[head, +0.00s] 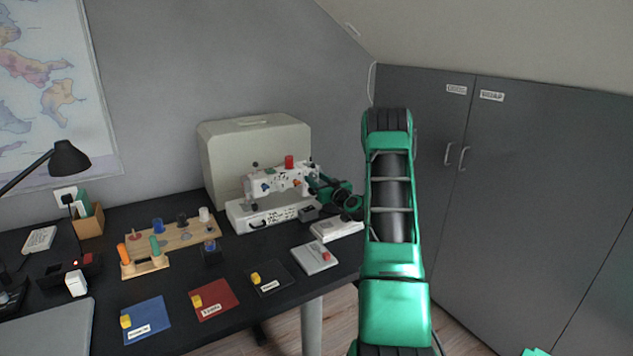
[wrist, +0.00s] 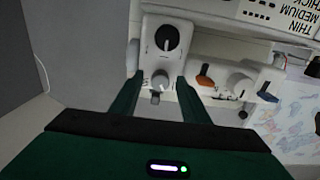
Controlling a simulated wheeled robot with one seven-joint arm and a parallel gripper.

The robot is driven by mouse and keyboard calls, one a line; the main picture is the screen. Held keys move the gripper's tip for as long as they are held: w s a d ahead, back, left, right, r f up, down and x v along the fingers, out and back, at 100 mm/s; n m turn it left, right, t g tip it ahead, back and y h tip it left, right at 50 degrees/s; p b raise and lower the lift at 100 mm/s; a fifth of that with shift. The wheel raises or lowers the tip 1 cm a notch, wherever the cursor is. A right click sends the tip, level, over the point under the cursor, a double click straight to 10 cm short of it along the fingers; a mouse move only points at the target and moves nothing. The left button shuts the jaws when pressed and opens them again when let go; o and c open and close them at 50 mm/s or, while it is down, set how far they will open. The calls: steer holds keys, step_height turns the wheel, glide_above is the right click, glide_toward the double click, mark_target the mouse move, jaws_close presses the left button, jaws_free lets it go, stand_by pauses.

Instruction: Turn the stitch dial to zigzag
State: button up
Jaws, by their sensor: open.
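The white sewing machine (head: 275,182) stands on its white base near the back of the dark desk. My gripper (head: 318,184) is at its right end in the head view. In the wrist view, my gripper (wrist: 159,85) is open, one finger on each side of a small grey knob (wrist: 160,78); I cannot tell whether they touch it. A round black dial (wrist: 167,38) is just beyond this knob, clear of the fingers. An orange lever (wrist: 205,80) and another pale knob (wrist: 238,84) are to the right. I cannot read which control is the stitch dial.
A beige machine cover (head: 257,150) stands behind the machine. A wooden spool rack (head: 175,238) is to its left. A white pad with a red button (head: 318,257) lies in front. A THIN/MEDIUM/THICK label (wrist: 290,22) shows at top right in the wrist view.

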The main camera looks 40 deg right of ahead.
steer(key=shift+w, duration=0.2)
jaws_close()
steer(key=c, duration=1.1)
jaws_free()
steer(key=shift+d, duration=0.45)
steer(key=shift+o, duration=0.2)
steer(key=shift+a, duration=0.15)
steer(key=shift+s, duration=0.1)
steer(key=shift+a, duration=0.1)
